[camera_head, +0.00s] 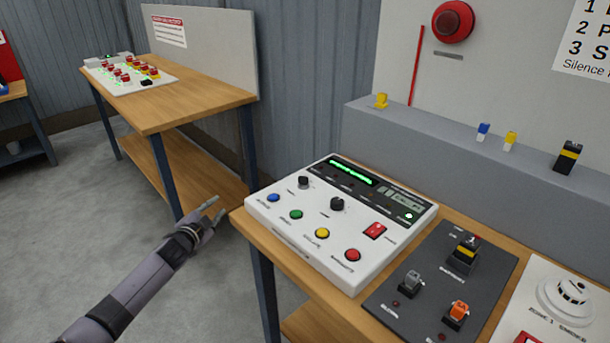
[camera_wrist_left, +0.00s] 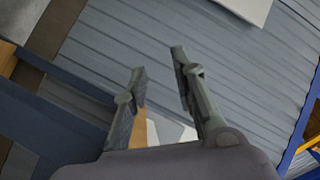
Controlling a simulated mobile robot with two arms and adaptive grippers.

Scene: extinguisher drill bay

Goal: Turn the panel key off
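The white control panel (camera_head: 330,268) lies on the wooden table at the centre of the head view. It has two black rotary controls, a smaller one (camera_head: 303,182) at the upper left and a larger one (camera_head: 337,203) near the middle. Their labels are too small to read, so I cannot tell which is the key or how it is set. A green display bar (camera_head: 350,171) and a green light are lit. My left gripper (camera_head: 213,211) is left of the panel, apart from it. Its fingers are spread and empty, also in the left wrist view (camera_wrist_left: 158,62). My right gripper is not in view.
Blue, green, yellow and red buttons and a red rocker switch (camera_head: 375,231) sit around the controls. A dark switch plate (camera_head: 440,285) and a white detector board (camera_head: 538,300) lie to the right. A grey ledge (camera_head: 450,142) stands behind. The floor left of the table is clear.

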